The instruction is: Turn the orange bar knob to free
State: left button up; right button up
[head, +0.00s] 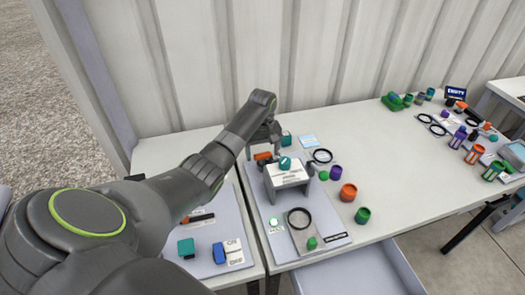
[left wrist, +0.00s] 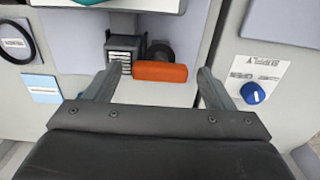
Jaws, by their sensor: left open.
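An orange piece (head: 262,156) shows behind the white-topped stand in the head view, partly hidden. My left gripper (left wrist: 158,73) is open, with one finger on each side of the bar and gaps at both ends. I cannot tell how far above the bar the fingers are. In the head view my left gripper (head: 263,143) hangs over the panel's far edge. My right gripper is not in view.
A blue knob (left wrist: 252,93) sits on a neighbouring panel to the right in the wrist view. The white-topped stand (head: 288,173) is close to my left gripper. Several coloured cups and black rings stand on the table (head: 345,215) to the right.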

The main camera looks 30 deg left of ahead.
pick_arm(q)
jog(key=shift+c, duration=0.5)
jog(key=c, duration=0.9)
jog(key=shift+r+m+p, duration=0.2)
jog(key=shift+m+p, duration=1.1)
jog(key=m+p, duration=0.2)
jog(key=m, duration=0.1)
jog(key=shift+m, duration=0.3)
jog(key=m+p, duration=0.2)
jog(key=m, duration=0.3)
jog(key=shift+f, duration=0.1)
jog(key=m, duration=0.3)
jog(key=shift+m+p, duration=0.4)
jog(key=shift+w+m, duration=0.1)
jog(key=shift+m, duration=1.4)
